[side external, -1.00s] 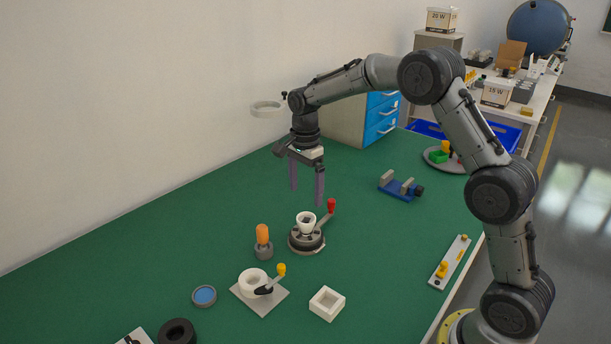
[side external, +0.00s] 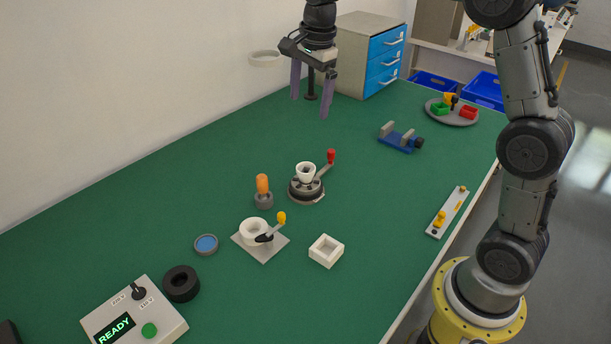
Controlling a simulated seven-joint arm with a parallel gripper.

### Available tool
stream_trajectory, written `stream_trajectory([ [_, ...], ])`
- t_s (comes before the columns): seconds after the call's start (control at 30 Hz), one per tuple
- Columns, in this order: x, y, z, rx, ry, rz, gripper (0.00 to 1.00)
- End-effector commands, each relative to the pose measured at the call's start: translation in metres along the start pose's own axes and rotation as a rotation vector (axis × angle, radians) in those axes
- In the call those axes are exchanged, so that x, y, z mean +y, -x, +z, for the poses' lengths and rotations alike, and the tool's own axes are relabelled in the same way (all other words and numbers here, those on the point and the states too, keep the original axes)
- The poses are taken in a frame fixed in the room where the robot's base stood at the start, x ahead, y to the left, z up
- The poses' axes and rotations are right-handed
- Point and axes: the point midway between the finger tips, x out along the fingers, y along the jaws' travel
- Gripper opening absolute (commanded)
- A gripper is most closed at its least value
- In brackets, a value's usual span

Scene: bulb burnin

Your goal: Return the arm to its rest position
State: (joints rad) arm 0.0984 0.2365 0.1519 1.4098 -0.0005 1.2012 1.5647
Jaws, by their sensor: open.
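My gripper (side external: 311,110) hangs high over the back of the green table, its two purple fingers apart with nothing between them. It is well above and behind the round fixture (side external: 305,190) with a red-knobbed lever. A white cup-like socket (side external: 306,172) sits on that fixture. My arm's upper links run out of the top of the picture, so part of the arm is hidden.
An orange bulb-like piece (side external: 263,184) stands in a grey holder. A white ring fixture (side external: 254,230), a white square box (side external: 326,251), a black ring (side external: 181,283) and a control box reading READY (side external: 135,312) are at the front. A blue vise (side external: 400,138) and blue-drawer cabinet (side external: 366,55) stand farther back.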

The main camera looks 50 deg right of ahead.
Motion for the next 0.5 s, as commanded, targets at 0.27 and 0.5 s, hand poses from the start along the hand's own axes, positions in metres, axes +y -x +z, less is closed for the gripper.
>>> stream_trajectory([
  [0.27, 0.093, 0.085, 0.016, 0.010, 0.254, -0.170, 0.99],
  [0.5, 0.188, 0.100, 0.021, 0.064, 0.638, -0.288, 0.99],
])
